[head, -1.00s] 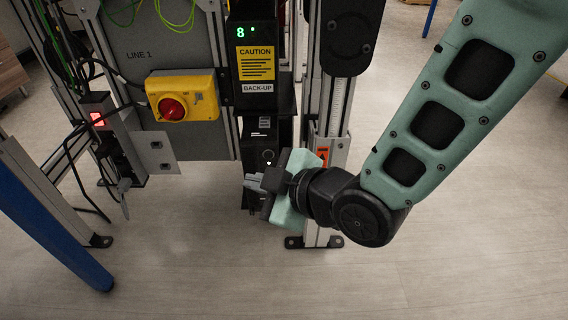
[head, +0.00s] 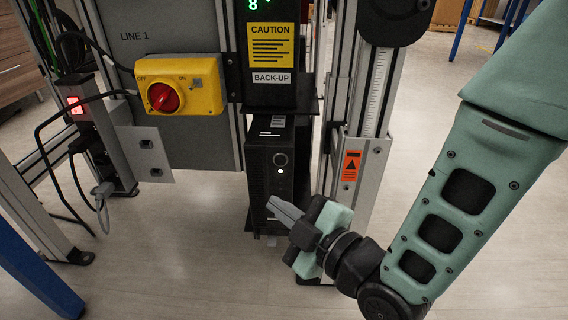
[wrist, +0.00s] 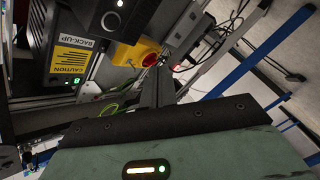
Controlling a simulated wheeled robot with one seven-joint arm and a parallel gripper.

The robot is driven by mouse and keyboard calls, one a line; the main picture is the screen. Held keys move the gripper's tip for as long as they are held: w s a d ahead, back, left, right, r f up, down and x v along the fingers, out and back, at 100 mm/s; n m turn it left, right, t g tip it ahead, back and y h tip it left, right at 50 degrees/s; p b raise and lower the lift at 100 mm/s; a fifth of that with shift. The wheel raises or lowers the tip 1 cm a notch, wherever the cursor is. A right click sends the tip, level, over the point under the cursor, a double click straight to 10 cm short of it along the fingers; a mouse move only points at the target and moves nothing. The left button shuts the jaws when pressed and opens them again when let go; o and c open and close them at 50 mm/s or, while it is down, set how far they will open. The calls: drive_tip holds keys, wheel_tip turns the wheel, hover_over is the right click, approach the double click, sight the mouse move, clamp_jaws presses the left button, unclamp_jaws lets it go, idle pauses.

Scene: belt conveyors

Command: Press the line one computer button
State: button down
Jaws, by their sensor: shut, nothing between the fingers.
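The line one computer (head: 262,180) is a narrow black box under the back-up unit, beside the panel marked LINE 1. Its round button (head: 280,159) is high on the front face, with a small white light just below. In the wrist view the computer and its round button (wrist: 111,21) show at the top, turned sideways. My gripper (head: 272,203) is shut and empty. In the head view its tips show in front of the lower part of the computer, below the button. I cannot tell whether they touch it.
The black back-up unit (head: 271,50) with a yellow caution label stands above the computer. A yellow box with a red rotary switch (head: 163,97) is to the left. A metal post (head: 365,165) with an orange label stands close on the right. Open floor lies in front.

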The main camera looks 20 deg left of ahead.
drive_tip(key=shift+w+a+p, duration=0.2)
drive_tip(key=shift+w+a, duration=0.15)
drive_tip(key=shift+w, duration=1.05)
drive_tip(key=shift+w+a+p, duration=0.15)
drive_tip(key=shift+w+a, duration=0.2)
drive_tip(key=shift+w, duration=1.1)
drive_tip(key=shift+w+a+p, duration=0.2)
drive_tip(key=shift+w+a, duration=0.15)
drive_tip(key=shift+w, duration=1.05)
drive_tip(key=shift+w+a, duration=0.1)
drive_tip(key=shift+w, duration=0.3)
drive_tip(key=shift+w, duration=0.4)
drive_tip(key=shift+s, duration=0.8)
drive_tip(key=shift+s, duration=0.1)
drive_tip(key=shift+s+d+b, duration=0.2)
drive_tip(key=shift+s+d, duration=0.05)
drive_tip(key=shift+s, duration=0.55)
drive_tip(key=shift+s+d+b, duration=0.2)
drive_tip(key=shift+s+b, duration=0.05)
drive_tip(key=shift+s, duration=0.5)
drive_tip(key=shift+s+d+b, duration=0.2)
drive_tip(key=shift+s+d, duration=0.05)
drive_tip(key=shift+s, duration=0.55)
